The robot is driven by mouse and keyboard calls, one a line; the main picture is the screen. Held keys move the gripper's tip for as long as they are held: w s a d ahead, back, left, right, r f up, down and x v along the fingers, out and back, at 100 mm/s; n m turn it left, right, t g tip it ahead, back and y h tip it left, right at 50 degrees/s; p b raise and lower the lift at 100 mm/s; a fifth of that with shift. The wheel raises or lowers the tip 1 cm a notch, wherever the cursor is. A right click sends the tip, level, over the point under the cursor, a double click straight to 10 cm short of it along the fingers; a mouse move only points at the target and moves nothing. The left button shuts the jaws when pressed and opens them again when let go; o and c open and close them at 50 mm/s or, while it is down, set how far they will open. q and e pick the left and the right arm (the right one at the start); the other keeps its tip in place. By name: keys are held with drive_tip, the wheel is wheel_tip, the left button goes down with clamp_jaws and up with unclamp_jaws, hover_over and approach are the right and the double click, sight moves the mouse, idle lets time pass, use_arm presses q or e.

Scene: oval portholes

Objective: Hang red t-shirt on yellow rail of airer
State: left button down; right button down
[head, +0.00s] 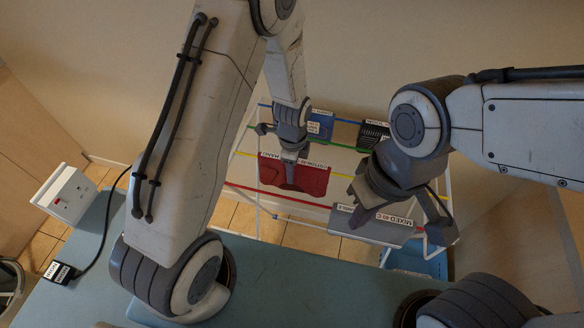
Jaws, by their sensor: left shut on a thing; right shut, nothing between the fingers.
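The red t-shirt (315,184) is in the middle of the head view, with a white label strip along its top edge. My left gripper (290,176) reaches down from above and is shut on it. The yellow rail (342,175) of the airer (447,190) shows on both sides of the shirt, level with its top part. I cannot tell whether the shirt rests on the rail or is held just above it. My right gripper (441,228) is shut and empty at the right, by the airer's front right side.
A grey cloth (375,228) labelled "MIXED 40 C" hangs on the front red rail (265,198). A blue cloth (320,125) and a dark cloth (373,134) are at the back rails. The blue-green worktop (290,285) is in front; a socket box (68,195) is at the left.

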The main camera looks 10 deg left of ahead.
use_arm(q)
drive_tip(key=shift+c, duration=1.5)
unclamp_jaws()
wheel_tip(320, 180, up, 10)
drive_tip(key=shift+r+b, duration=0.2)
drive_tip(key=shift+b, duration=0.5)
drive_tip(key=s+d+r+n, duration=0.2)
drive_tip(key=s+r+n, duration=0.1)
drive_tip(key=s, duration=0.4)
drive_tip(key=s+d+r+n, duration=0.2)
drive_tip(key=s+r+n, duration=0.2)
drive_tip(key=s, duration=0.3)
drive_tip(key=s+d+r+n+h, duration=0.1)
drive_tip(key=s+d+r+n, duration=0.1)
drive_tip(key=s, duration=0.5)
drive_tip(key=shift+d+r+n, duration=0.2)
drive_tip(key=shift+r+n, duration=0.55)
drive_tip(key=shift+n, duration=0.25)
